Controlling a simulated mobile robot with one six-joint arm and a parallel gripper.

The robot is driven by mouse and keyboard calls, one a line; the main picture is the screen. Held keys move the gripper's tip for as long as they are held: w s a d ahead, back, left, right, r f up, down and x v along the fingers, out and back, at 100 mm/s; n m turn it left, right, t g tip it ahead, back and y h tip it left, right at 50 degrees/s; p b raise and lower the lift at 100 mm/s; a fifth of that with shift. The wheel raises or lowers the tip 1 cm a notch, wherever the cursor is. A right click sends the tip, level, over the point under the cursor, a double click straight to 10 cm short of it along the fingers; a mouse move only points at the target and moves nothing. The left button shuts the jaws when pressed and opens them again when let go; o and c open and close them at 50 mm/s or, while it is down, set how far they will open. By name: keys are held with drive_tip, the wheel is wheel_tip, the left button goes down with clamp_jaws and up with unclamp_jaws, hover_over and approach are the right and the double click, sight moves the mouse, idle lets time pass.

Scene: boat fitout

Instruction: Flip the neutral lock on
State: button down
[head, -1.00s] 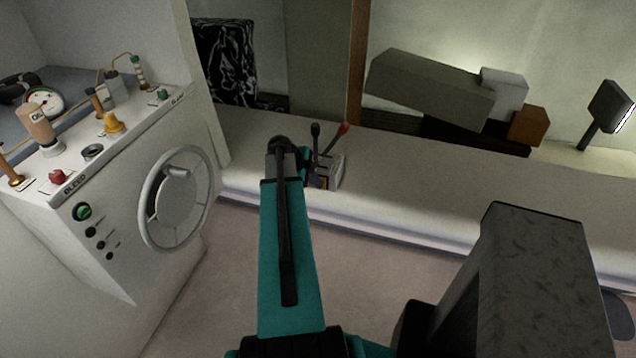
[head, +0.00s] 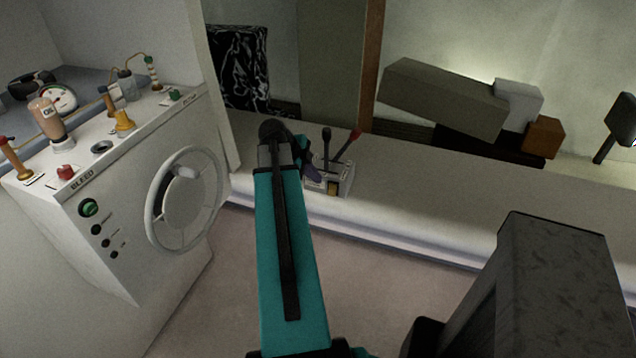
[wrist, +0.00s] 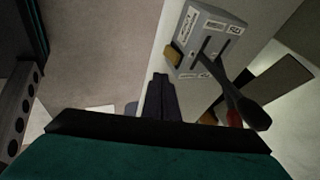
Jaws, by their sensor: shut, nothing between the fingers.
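The grey control box (head: 343,180) sits on the white ledge, with a black-knobbed lever (head: 326,145) and a red-knobbed lever (head: 345,146) standing up from it. In the wrist view the box (wrist: 212,38) shows slots, small labels and the two levers. A yellow-brown tab (wrist: 173,54), perhaps the neutral lock, sticks out of the box's side. My gripper (head: 314,174) is shut and empty, beside the box's left side in the head view. In the wrist view its dark fingers (wrist: 160,82) point towards the box, seemingly apart from the tab.
A white console (head: 150,200) with a handwheel (head: 184,200), bottles and knobs stands at left. The white ledge (head: 430,195) runs to the right, mostly clear. Grey and brown blocks (head: 445,95) lie behind it. A wooden post (head: 372,50) rises behind the box.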

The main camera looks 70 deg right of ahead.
drive_tip(key=shift+v, duration=0.75)
drive_tip(key=shift+w+d+f+b, duration=0.15)
drive_tip(key=shift+f+b, duration=0.25)
drive_tip(key=shift+b, duration=1.15)
drive_tip(key=b, duration=0.4)
drive_tip(key=shift+w+f, duration=0.1)
drive_tip(key=shift+f, duration=0.15)
drive_tip(key=b, duration=0.4)
drive_tip(key=shift+w+f, duration=0.1)
drive_tip(key=shift+f, duration=0.05)
drive_tip(key=shift+a+y+b, duration=0.3)
drive_tip(key=shift+b, duration=0.65)
drive_tip(key=p, duration=0.1)
approach(332, 195)
wheel_tip(332, 195, down, 3)
drive_tip(key=s, duration=0.2)
drive_tip(key=shift+w+d+f, duration=0.15)
drive_tip(key=shift+d+f, duration=0.25)
drive_tip(key=shift+d, duration=0.1)
drive_tip(key=shift+w+d+f, duration=0.15)
drive_tip(key=shift+d+f, duration=0.2)
drive_tip(key=shift+d, duration=0.15)
